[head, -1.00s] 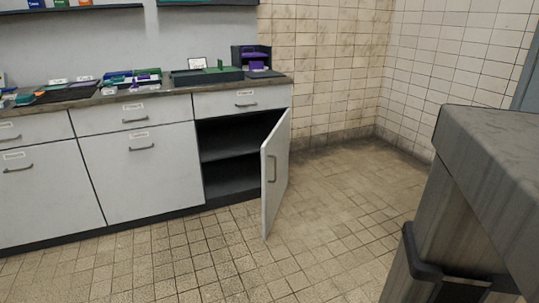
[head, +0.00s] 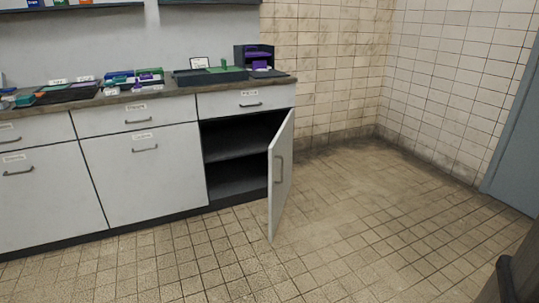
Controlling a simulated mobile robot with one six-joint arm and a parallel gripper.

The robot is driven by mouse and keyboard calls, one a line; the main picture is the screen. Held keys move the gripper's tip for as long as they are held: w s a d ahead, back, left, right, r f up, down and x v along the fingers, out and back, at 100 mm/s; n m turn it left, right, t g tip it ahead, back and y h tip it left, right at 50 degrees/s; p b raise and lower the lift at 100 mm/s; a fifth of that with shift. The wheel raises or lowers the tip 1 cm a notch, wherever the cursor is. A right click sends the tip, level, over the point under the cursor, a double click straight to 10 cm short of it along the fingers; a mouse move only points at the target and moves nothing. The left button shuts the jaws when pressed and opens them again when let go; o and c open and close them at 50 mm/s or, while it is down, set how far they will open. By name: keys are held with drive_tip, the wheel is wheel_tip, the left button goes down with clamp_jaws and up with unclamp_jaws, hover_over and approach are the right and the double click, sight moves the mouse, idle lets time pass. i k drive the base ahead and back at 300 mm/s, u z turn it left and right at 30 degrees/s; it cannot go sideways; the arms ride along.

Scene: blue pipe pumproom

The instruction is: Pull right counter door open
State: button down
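The right counter door (head: 281,175) stands wide open, swung out from the right end of the white counter over the tiled floor. Its grey handle (head: 278,168) faces left of the door's free edge. The cabinet behind it (head: 237,163) shows a dark, empty inside with one shelf. The dark shape at the lower right edge is part of my own body. My gripper is not in view, and nothing is seen touching the door.
The counter (head: 150,104) carries trays, boxes and a dark organizer (head: 254,57). A closed drawer (head: 247,101) sits above the open cabinet. Closed doors (head: 145,172) lie to the left. The tiled floor (head: 370,220) is clear. A blue-grey door or panel (head: 515,150) stands at the right.

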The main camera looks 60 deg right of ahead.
sight(281, 150)
drive_tip(key=i, duration=1)
drive_tip(key=z, duration=0.05)
